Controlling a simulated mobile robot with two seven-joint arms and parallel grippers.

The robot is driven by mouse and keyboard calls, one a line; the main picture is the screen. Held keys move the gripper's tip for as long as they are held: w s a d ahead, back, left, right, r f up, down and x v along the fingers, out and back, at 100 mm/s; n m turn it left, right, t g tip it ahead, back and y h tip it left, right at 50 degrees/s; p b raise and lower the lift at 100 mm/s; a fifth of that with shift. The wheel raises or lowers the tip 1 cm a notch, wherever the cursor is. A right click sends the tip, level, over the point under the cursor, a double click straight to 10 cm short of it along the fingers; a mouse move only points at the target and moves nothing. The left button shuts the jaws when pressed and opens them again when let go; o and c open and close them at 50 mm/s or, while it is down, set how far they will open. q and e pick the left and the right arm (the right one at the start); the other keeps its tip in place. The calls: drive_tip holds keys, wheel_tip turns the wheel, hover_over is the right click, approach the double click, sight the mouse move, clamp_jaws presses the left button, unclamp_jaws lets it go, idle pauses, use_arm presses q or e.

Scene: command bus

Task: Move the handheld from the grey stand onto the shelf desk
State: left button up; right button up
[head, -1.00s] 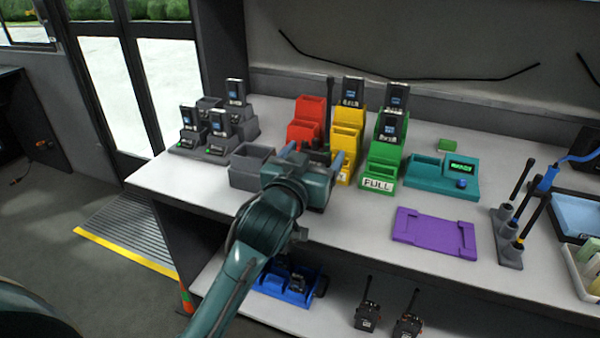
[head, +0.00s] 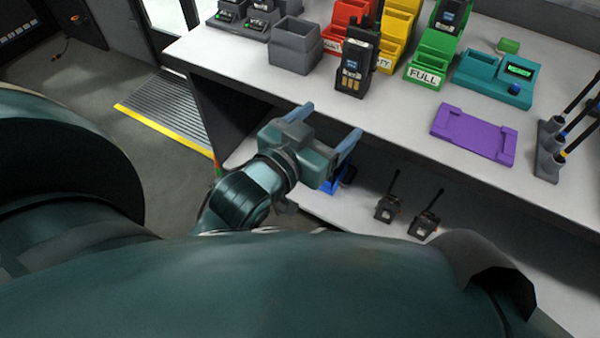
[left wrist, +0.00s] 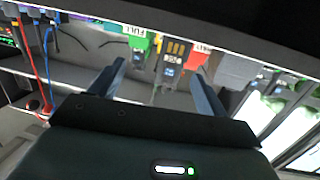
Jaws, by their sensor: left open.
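A black handheld (head: 356,68) with an antenna stands upright near the front edge of the white desk (head: 400,92), before the red and yellow bins. In the left wrist view the handheld (left wrist: 172,64) shows beyond the gap between my fingers, apart from them. My left gripper (head: 329,122) is open and empty, in front of and below the desk edge. An empty grey box-shaped holder (head: 295,58) stands left of the handheld; I cannot tell if it is the grey stand. My right gripper is not in view.
A purple tray (head: 472,134), a teal charger (head: 480,80) and a green FULL bin (head: 427,72) stand to the right. A grey antenna holder (head: 549,150) is at far right. The lower shelf holds two more radios (head: 388,208) (head: 424,225) and a blue object (head: 342,182).

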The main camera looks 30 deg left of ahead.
use_arm(q)
drive_tip(key=s+f+g+h, duration=0.1)
drive_tip(key=s+f+g, duration=0.1)
drive_tip(key=s+f, duration=0.6)
drive_tip(key=shift+s+d+f+h, duration=0.15)
drive_tip(key=shift+s+f+h, duration=0.2)
drive_tip(key=shift+s, duration=0.8)
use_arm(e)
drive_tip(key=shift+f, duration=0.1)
use_arm(q)
drive_tip(key=r+g+p, duration=0.1)
drive_tip(key=p, duration=0.5)
drive_tip(key=r+g+p, duration=0.1)
drive_tip(key=p, duration=0.5)
drive_tip(key=r+m+g+y+p, duration=0.1)
drive_tip(key=r+p, duration=0.1)
drive_tip(key=p, duration=0.4)
drive_tip(key=shift+w+d+r+g, duration=0.1)
drive_tip(key=shift+w+d+g, duration=0.15)
drive_tip(key=shift+w+g, duration=0.15)
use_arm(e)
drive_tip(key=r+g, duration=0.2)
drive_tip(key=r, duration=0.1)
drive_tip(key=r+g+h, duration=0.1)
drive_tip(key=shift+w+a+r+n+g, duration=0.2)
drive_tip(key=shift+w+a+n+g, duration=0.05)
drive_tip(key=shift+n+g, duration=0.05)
